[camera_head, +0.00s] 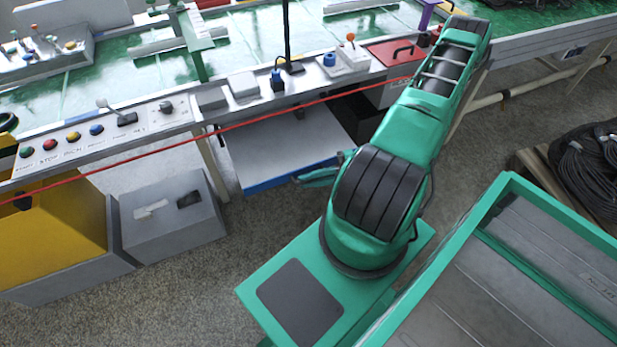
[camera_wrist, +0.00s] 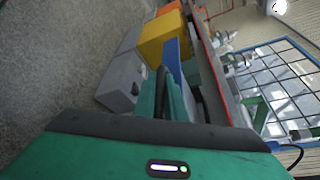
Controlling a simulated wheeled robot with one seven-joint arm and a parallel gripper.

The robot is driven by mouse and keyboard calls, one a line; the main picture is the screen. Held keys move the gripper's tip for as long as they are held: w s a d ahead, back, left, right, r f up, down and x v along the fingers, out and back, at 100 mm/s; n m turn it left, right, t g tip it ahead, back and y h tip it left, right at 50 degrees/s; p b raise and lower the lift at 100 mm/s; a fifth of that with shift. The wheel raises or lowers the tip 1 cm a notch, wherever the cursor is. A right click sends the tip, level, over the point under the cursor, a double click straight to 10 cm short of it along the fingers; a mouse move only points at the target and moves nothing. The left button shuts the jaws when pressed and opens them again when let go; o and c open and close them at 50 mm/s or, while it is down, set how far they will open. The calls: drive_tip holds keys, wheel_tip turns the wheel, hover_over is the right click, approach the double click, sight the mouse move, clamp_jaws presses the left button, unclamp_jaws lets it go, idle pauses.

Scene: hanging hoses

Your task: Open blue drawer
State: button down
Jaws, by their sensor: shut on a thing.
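The blue drawer (camera_head: 284,180) stands out from under the bench in the head view, with its flat pale grey inside (camera_head: 285,145) showing. Its blue front also shows in the wrist view (camera_wrist: 173,60), just beyond the fingers. My gripper (camera_head: 318,176) is at the right part of the drawer front. In the wrist view my gripper (camera_wrist: 166,97) has its green fingers close around a dark upright bar that looks like the drawer's handle (camera_wrist: 161,82). The exact contact is partly hidden by the fingers.
A grey box (camera_head: 172,220) and a yellow bin (camera_head: 55,240) stand left of the drawer. A red rope (camera_head: 250,121) runs along the bench front above it. A red-lidded box (camera_head: 395,52) is at the right. Coiled black hoses (camera_head: 590,165) lie far right.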

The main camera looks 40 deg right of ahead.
drive_tip(key=c, duration=2.1)
unclamp_jaws()
drive_tip(key=shift+d, duration=0.1)
drive_tip(key=v, duration=1)
drive_tip(key=shift+s+d+r, duration=0.1)
drive_tip(key=shift+s+d, duration=0.1)
drive_tip(key=shift+d, duration=0.05)
